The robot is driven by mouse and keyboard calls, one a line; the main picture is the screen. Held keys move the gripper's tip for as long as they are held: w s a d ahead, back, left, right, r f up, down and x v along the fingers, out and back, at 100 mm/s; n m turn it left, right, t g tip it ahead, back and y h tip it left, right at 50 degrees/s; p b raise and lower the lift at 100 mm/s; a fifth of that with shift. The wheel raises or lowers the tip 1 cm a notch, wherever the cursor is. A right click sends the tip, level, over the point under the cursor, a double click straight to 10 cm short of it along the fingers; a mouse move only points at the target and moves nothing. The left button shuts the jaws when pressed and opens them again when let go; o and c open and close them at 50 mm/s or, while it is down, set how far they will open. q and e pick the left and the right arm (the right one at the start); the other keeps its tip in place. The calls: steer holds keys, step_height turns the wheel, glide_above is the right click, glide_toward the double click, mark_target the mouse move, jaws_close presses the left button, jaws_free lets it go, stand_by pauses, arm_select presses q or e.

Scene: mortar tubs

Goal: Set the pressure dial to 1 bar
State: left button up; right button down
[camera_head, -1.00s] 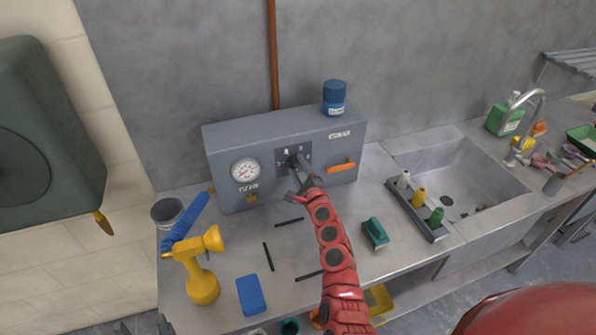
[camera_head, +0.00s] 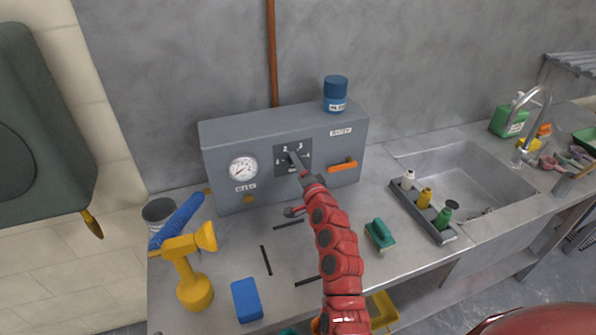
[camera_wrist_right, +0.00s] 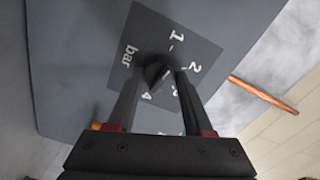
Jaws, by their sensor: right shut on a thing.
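The pressure dial is a small dark knob (camera_wrist_right: 157,72) on a dark square plate marked 1, 2, 3, 4 and "bar" (camera_wrist_right: 130,56). The plate sits on the front of a grey box (camera_head: 222,180), right of a round white gauge (camera_head: 243,168). My right gripper (camera_head: 294,158) reaches the plate from the front. In the right wrist view my right gripper (camera_wrist_right: 158,78) has its fingers on either side of the knob, shut on it. The gripper hides the knob in the head view, and I cannot tell exactly which number it points to. My left gripper is not in view.
An orange handle (camera_head: 342,166) sticks out right of the dial. A blue-lidded jar (camera_head: 335,94) stands on the box.

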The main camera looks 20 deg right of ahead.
steer(key=shift+f+n+b, duration=0.15)
steer(key=shift+n+b, duration=0.55)
steer(key=shift+n, duration=0.3)
steer(key=shift+c, duration=1.5)
jaws_free()
steer(key=s+b, duration=0.2)
steer(key=s, duration=1.5)
steer(key=shift+s+d+b, duration=0.2)
steer(key=shift+d+b, duration=0.05)
steer(key=shift+b, duration=0.15)
